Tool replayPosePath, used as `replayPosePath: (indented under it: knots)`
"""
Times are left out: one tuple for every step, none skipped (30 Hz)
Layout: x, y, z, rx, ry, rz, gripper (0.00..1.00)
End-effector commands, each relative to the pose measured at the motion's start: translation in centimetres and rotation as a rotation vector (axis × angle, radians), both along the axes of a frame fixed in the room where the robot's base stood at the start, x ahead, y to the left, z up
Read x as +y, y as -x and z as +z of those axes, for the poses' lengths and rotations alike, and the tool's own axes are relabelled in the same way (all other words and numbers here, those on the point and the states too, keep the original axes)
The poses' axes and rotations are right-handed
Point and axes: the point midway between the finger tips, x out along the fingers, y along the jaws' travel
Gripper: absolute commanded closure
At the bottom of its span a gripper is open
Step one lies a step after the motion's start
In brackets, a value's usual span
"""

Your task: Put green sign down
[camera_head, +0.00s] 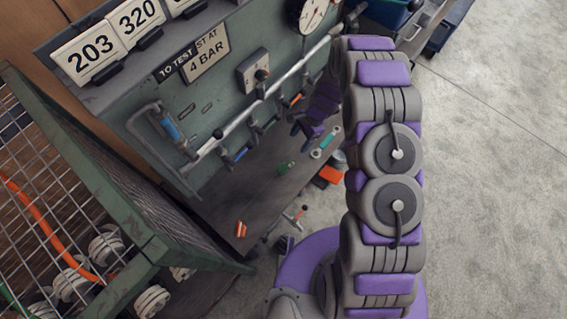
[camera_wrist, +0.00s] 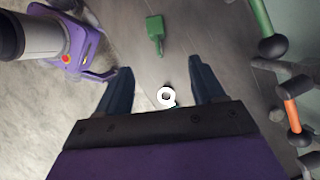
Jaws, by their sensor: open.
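The green sign (camera_wrist: 155,30), a small flat tag with a narrow end, lies on the grey surface ahead of my fingertips in the wrist view. A small green piece that looks like it (camera_head: 284,168) lies on the grey bench shelf in the head view. My gripper (camera_wrist: 162,85) is open, with its two dark fingers wide apart and the sign beyond them, not between them. In the head view my gripper (camera_head: 302,126) hangs above the shelf beside the pipe, its fingers partly hidden.
A grey pipe (camera_head: 240,117) with coloured handles runs along the green panel. A white ring (camera_wrist: 166,96) shows between my fingers in the wrist view. An orange-red piece (camera_head: 241,229) lies on the shelf's near end. A wire cage (camera_head: 90,175) stands at left; open floor lies right.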

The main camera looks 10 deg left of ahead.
Motion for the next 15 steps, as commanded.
replayPosePath:
  knots:
    - [0.1, 0.1, -0.5, 0.003, -0.001, -0.001, 0.32]
    - [0.1, 0.2, -0.8, 0.004, -0.001, -0.001, 0.32]
    - [0.3, 0.4, -1.4, 0.005, -0.001, -0.002, 0.32]
    - [0.4, 0.6, -1.9, 0.006, -0.002, -0.002, 0.32]
    - [0.5, 0.7, -2.4, 0.008, -0.002, -0.001, 0.32]
    - [0.8, 1.0, -3.2, 0.009, -0.002, -0.001, 0.32]
    - [1.0, 1.1, -3.8, 0.009, -0.002, -0.001, 0.32]
    - [1.1, 1.2, -4.4, 0.008, -0.001, -0.001, 0.32]
    - [1.4, 1.4, -5.1, 0.006, 0.0, -0.001, 0.32]
    - [1.6, 1.5, -5.6, 0.005, 0.0, -0.002, 0.32]
    - [1.8, 1.6, -6.2, 0.005, 0.0, 0.0, 0.32]
    - [2.1, 1.9, -6.9, 0.006, 0.001, 0.0, 0.32]
    - [2.3, 2.1, -7.5, 0.007, 0.002, -0.001, 0.32]
    - [2.5, 2.3, -8.1, 0.008, 0.002, 0.0, 0.32]
    - [2.7, 2.4, -8.8, 0.009, 0.002, 0.0, 0.32]
